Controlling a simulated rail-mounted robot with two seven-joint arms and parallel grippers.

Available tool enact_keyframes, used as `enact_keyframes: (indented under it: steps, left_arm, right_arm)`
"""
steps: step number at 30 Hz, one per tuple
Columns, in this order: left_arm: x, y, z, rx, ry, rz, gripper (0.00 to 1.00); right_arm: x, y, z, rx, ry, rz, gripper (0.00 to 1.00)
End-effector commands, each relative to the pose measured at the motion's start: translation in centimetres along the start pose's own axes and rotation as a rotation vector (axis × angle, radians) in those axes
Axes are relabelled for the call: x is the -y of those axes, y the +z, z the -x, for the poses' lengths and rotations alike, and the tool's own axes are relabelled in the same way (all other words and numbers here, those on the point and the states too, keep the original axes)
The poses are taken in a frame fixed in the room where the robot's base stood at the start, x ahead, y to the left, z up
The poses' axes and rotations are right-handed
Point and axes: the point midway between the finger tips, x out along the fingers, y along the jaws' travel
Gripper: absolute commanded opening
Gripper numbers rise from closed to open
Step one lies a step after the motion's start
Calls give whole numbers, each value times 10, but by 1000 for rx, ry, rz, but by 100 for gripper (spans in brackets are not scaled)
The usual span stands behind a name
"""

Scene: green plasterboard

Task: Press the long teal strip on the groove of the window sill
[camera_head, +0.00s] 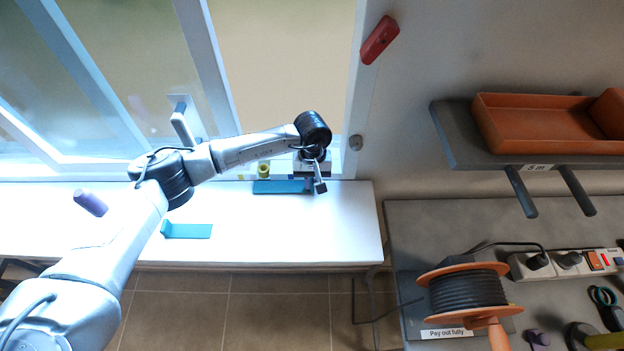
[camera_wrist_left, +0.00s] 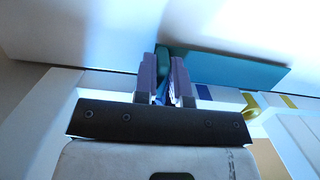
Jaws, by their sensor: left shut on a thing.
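The long teal strip (camera_head: 278,187) is at the back right of the white window sill (camera_head: 330,225), near the window frame. My left gripper (camera_head: 318,184) is at its right end. In the left wrist view, the purple fingers of my left gripper (camera_wrist_left: 166,80) are shut on the end of the strip, and its flat length (camera_wrist_left: 240,74) reaches out to the right. A thin dark line runs along the sill by the frame; I cannot tell whether the strip sits in the groove. My right gripper is not in view.
A shorter teal piece (camera_head: 190,231) and a purple cylinder (camera_head: 90,202) lie on the sill further left. A yellow item (camera_head: 264,170) stands by the frame. Right of the sill, a grey bench holds an orange cable reel (camera_head: 468,290), below a shelf with an orange tray (camera_head: 540,125).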

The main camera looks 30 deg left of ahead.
Motion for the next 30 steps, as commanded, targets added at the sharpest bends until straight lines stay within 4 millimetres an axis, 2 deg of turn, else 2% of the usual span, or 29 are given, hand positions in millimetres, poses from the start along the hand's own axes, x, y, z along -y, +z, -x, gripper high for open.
enact_keyframes:
  steps: [1, 2, 3, 11, 21, 26, 30]
  left_arm:
    - [0, 0, 0, 0, 0, 0, 0]
    - [0, 0, 0, 0, 0, 0, 13]
    - [0, 0, 0, 0, 0, 0, 17]
    - [0, 0, 0, 0, 0, 0, 41]
    - [0, 0, 7, -1, 1, 0, 41]
    - [0, 0, 31, -3, 2, -2, 41]
    - [-1, -1, 60, -4, 4, 0, 41]
  right_arm:
    - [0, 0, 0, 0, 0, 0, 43]
    - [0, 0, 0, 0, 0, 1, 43]
    - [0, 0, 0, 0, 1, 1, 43]
    - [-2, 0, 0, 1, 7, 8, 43]
    - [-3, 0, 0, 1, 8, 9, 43]
    - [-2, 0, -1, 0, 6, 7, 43]
    - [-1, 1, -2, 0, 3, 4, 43]
